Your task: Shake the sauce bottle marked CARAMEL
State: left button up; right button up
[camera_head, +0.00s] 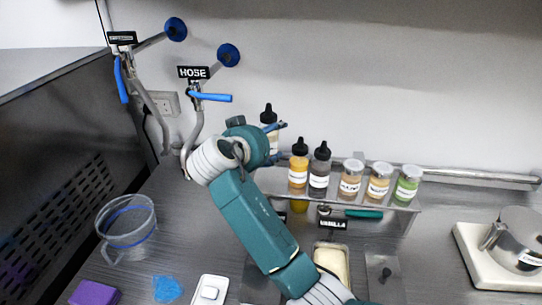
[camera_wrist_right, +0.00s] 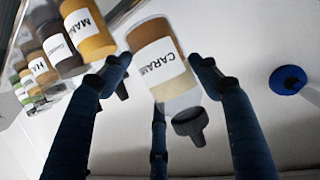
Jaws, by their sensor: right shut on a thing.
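The CARAMEL sauce bottle (camera_wrist_right: 158,62) is between the fingers of my right gripper (camera_wrist_right: 160,70) in the right wrist view. Its white label shows most of the word, and its black cap points down in that picture. In the head view the bottle (camera_head: 268,117) stands roughly upright, higher than the row of bottles. My teal wrist hides its lower part. My right gripper (camera_head: 281,142) is shut on it there, with blue fingertips showing at the right. My left gripper is in neither view.
A yellow bottle (camera_head: 299,167), a dark bottle (camera_head: 319,170) and lidded jars (camera_head: 351,179) stand on the shelf (camera_head: 410,203) to the right. Hose taps (camera_head: 195,95) are at the left. A clear pitcher (camera_head: 127,228) stands on the counter. The wall above the bottles is clear.

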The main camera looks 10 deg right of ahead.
aim_at(271, 118)
jog(key=shift+r, duration=0.3)
jog(key=o, duration=0.5)
jog(key=c, duration=0.5)
notch_tip(271, 118, up, 8)
jog(key=p, duration=0.5)
jog(key=shift+r+p, duration=0.1)
jog(key=shift+p, duration=0.25)
jog(key=shift+s+f, duration=0.1)
jog(key=shift+f, duration=0.1)
